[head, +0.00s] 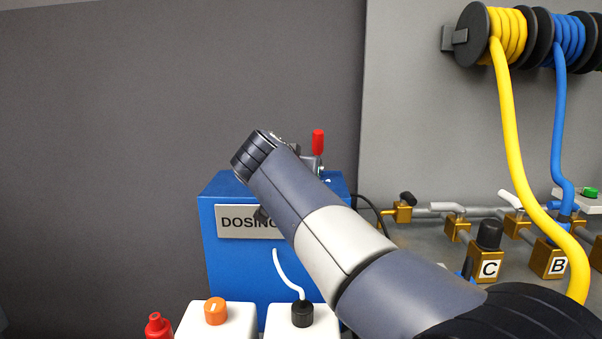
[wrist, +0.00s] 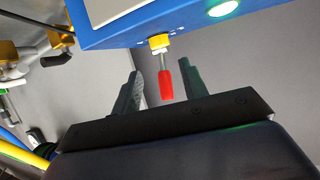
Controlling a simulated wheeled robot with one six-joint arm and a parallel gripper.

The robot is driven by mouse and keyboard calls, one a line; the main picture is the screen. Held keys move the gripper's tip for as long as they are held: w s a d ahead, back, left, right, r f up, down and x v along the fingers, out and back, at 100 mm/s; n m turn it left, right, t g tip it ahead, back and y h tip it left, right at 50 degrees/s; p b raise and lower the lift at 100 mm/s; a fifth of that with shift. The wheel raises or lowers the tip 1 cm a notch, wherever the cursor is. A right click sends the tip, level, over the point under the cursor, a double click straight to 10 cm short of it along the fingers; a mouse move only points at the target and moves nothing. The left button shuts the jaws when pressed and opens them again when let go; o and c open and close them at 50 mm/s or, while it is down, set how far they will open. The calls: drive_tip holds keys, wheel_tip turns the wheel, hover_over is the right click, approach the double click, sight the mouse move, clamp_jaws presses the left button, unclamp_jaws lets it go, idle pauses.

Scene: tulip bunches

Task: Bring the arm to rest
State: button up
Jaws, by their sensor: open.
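My gripper (wrist: 160,72) is open in the wrist view, with two dark fingers apart and nothing gripped. A red-handled lever (wrist: 166,84) shows between the fingers in the picture. Whether it lies between them in depth or beyond them, I cannot tell. In the head view my arm reaches from the lower right up across the front of the blue box (head: 230,265). The red lever handle (head: 318,142) stands up behind the arm. My gripper is mostly hidden there.
White containers with an orange cap (head: 215,311) and a black cap (head: 302,314) stand below the box, beside a red bottle (head: 157,327). Pipes with brass valves (head: 403,212), and yellow (head: 512,130) and blue (head: 557,120) hoses, are on the right. The left is clear.

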drive_tip(key=x, duration=1.1)
drive_tip(key=shift+w+r, duration=0.1)
drive_tip(key=shift+r, duration=0.05)
drive_tip(key=shift+d+r, duration=0.1)
idle(0.3)
drive_tip(key=v, duration=1.1)
drive_tip(key=x, duration=1.1)
drive_tip(key=shift+w, duration=0.1)
drive_tip(key=shift+s+d+r+n+y+p, duration=0.1)
drive_tip(key=shift+s+n+y+p, duration=0.15)
drive_tip(key=shift+n+y+p, duration=1.05)
drive_tip(key=shift+y+p, duration=0.2)
drive_tip(key=shift+p, duration=0.75)
